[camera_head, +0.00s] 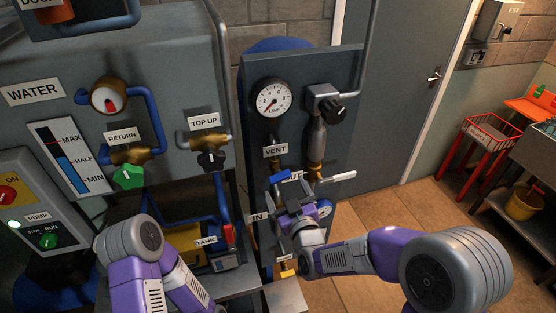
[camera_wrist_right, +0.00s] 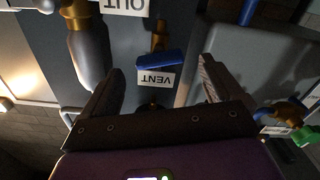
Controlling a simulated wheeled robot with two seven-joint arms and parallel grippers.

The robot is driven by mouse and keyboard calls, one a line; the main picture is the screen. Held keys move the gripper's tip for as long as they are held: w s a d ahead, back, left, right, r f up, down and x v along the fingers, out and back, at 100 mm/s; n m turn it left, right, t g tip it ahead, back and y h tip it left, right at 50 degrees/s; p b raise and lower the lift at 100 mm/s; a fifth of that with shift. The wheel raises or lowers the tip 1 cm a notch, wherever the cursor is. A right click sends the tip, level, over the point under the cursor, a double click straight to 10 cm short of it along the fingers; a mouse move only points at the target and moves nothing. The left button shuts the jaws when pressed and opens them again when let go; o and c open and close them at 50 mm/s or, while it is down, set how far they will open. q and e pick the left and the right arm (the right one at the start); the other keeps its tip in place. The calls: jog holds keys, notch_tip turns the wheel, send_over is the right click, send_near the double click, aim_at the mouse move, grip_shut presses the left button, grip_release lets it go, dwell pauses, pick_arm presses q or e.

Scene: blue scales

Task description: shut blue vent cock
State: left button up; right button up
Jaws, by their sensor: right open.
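The blue vent cock handle (camera_head: 280,177) sits below the VENT label (camera_head: 275,151) on the dark panel, and appears roughly crosswise to its brass pipe. In the right wrist view the blue handle (camera_wrist_right: 160,59) shows beside the upside-down VENT label (camera_wrist_right: 155,78), with the brass fitting (camera_wrist_right: 160,34) behind it. My right gripper (camera_head: 291,189) is open just below and in front of the handle. In the right wrist view its two fingers (camera_wrist_right: 162,68) stand apart on either side of the handle, with a gap to each. My left gripper is out of view; only its purple arm shows.
A white-handled lever (camera_head: 338,176) at the OUT pipe is close right of my right gripper. A LINE gauge (camera_head: 271,97) and a black knob (camera_head: 333,112) sit higher. The water tank unit (camera_head: 180,60) stands left.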

aim_at(279, 173)
jog(key=shift+r+p+x, duration=0.15)
jog(key=shift+p+x, duration=0.05)
jog(key=shift+x, duration=1.7)
jog(key=shift+r+p+x, duration=0.15)
jog(key=shift+p+x, duration=0.05)
jog(key=shift+x, duration=1.75)
jog(key=c, duration=1)
jog(key=m+b, duration=0.1)
jog(key=b, duration=0.1)
jog(key=m+b, duration=0.1)
jog(key=b, duration=0.2)
jog(key=shift+f+m, duration=0.2)
jog(key=shift+m, duration=0.1)
jog(key=shift+c, duration=0.2)
jog(key=shift+r+m+b, duration=0.15)
jog(key=shift+m+b, duration=0.35)
jog(key=shift+b, duration=0.15)
